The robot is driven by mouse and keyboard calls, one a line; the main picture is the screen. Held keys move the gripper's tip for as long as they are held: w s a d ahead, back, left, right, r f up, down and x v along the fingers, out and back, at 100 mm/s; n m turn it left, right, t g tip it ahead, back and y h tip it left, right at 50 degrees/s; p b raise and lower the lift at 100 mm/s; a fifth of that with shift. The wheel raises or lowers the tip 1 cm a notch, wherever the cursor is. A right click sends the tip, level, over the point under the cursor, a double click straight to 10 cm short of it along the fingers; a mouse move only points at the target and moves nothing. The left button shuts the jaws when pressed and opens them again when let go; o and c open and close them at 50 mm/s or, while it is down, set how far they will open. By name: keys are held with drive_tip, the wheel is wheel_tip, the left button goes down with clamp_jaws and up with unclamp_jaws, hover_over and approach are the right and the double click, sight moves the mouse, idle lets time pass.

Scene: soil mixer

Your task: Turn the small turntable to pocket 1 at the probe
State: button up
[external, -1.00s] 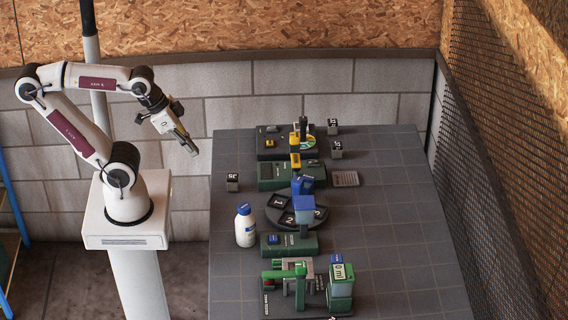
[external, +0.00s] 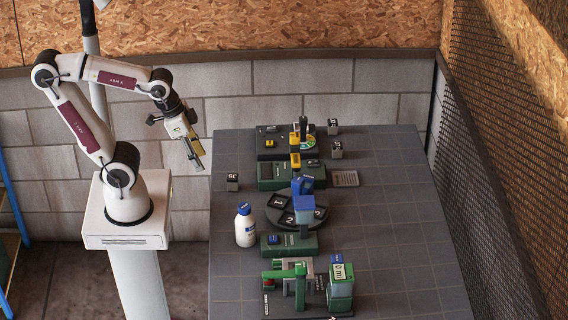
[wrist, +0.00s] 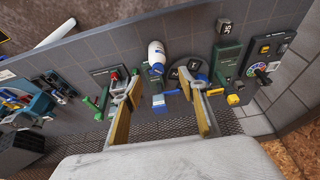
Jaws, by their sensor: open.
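The small turntable (external: 273,218) is a dark round disc near the middle of the table. Its pocket labelled 1 (external: 278,202) faces the left side and a pocket labelled 2 (external: 318,213) the right; other labels are hard to read. A blue-topped unit (external: 304,203) stands over the disc and hides part of it; I cannot tell whether it is the probe. My gripper (external: 198,153) hangs in the air left of the table, apart from the turntable. In the wrist view my gripper (wrist: 162,122) has its yellow-padded fingers wide apart with nothing held. The turntable (wrist: 175,80) shows beyond them.
A white bottle (external: 245,228) stands close left of the turntable. Green stations (external: 289,245) stand in front and behind (external: 280,176). A green-handled station (external: 297,285) is at the front. The table's right side is clear.

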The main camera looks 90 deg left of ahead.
drive_tip(key=w+a+f+m+g+y, duration=0.1)
drive_tip(key=w+f+m, duration=0.15)
drive_tip(key=w, duration=0.25)
drive_tip(key=w+a+f+m+g, duration=0.1)
drive_tip(key=w+f+m+g, duration=0.15)
drive_tip(key=w, duration=0.35)
drive_tip(key=m+t+y, duration=0.2)
drive_tip(key=m+y, duration=0.1)
drive_tip(key=m, duration=1.5)
approach(297, 180)
drive_tip(key=shift+w+a+f+g, duration=0.25)
drive_tip(key=shift+w+f, duration=0.1)
drive_tip(key=shift+f, duration=0.3)
drive_tip(key=shift+x, duration=3.85)
clamp_jaws()
